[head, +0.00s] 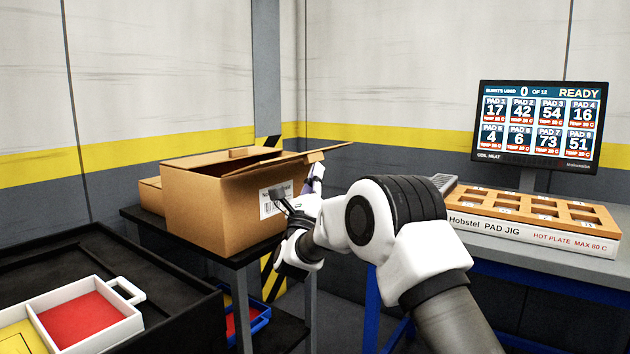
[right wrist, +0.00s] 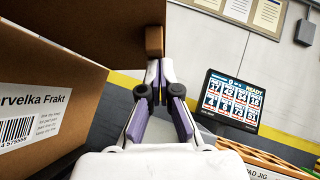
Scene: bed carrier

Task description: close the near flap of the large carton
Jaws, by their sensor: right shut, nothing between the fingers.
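The large carton (head: 215,208) is a brown box with a white barcode label, standing on a dark table. One flap (head: 235,153) with a small block lies roughly level across its top. Another flap (head: 328,152) sticks out at the right, over my right gripper (head: 316,174). In the right wrist view the underside of a flap (right wrist: 90,30) fills the upper left, with a brown block (right wrist: 154,40) on its edge. My right gripper (right wrist: 160,72) is shut and empty just below that block; I cannot tell if they touch. My left gripper is not in view.
A black bench holds a white tray (head: 137,318) with red and yellow compartments at lower left. A smaller box (head: 150,196) stands behind the carton. On the right, a grey bench carries the pad jig (head: 530,228) and a monitor (head: 540,165). A blue bin (head: 262,321) sits below the carton's table.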

